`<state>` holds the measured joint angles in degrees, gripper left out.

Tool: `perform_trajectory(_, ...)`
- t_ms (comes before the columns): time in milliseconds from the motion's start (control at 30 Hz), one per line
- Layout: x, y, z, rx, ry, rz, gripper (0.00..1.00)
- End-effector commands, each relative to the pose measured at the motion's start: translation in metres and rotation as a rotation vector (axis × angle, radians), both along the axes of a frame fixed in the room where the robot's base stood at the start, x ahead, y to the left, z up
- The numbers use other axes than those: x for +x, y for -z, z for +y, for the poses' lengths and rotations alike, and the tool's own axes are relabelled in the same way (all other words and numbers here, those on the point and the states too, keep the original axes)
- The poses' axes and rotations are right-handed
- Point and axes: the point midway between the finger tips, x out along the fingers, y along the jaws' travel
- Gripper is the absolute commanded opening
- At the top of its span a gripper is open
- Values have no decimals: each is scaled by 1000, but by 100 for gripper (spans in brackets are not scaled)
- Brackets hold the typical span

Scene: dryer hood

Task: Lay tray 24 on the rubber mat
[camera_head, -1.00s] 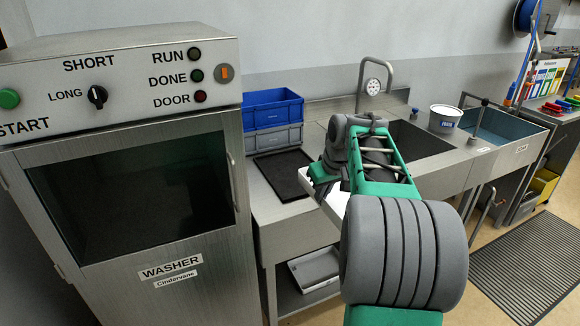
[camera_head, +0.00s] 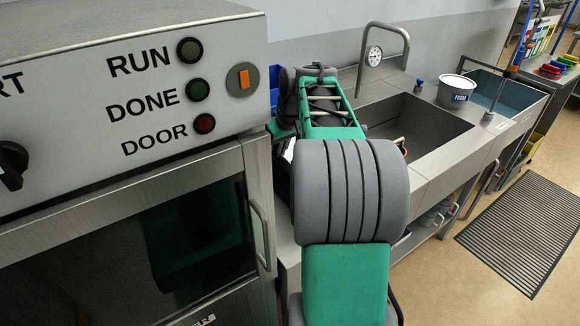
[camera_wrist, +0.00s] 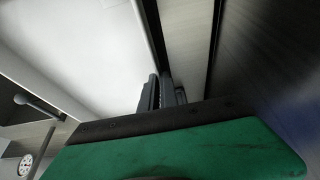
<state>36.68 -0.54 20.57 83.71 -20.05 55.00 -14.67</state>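A white tray (camera_wrist: 75,45) fills the left of the wrist view. Its number does not show. My gripper (camera_wrist: 163,93) has its dark fingers close together at the tray's edge and appears shut on it. In the head view only a small white piece of the tray (camera_head: 289,150) shows at the left of my arm, and my arm hides the fingers. The black rubber mat on the counter is hidden behind my arm and the washer in the head view. I cannot tell whether the dark strip beside the tray in the wrist view is the mat.
The steel washer (camera_head: 90,165) stands close at the left, its door handle (camera_head: 262,235) near my arm. A sink basin (camera_head: 415,128) with a tap (camera_head: 405,45) lies right of my arm. A white bucket (camera_head: 456,93) stands beyond it. A blue crate (camera_head: 274,82) is mostly hidden.

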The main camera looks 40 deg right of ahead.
Motion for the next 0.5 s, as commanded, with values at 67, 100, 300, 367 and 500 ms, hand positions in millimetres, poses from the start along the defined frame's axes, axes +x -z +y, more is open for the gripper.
perform_trajectory(67,0,2,-1,-1,0,-1,0)
perform_trajectory(100,0,8,0,0,1,0,0)
perform_trajectory(300,1,44,2,0,-3,-1,0)
perform_trajectory(367,1,53,3,0,-5,0,0)
perform_trajectory(500,1,81,3,1,-6,2,0)
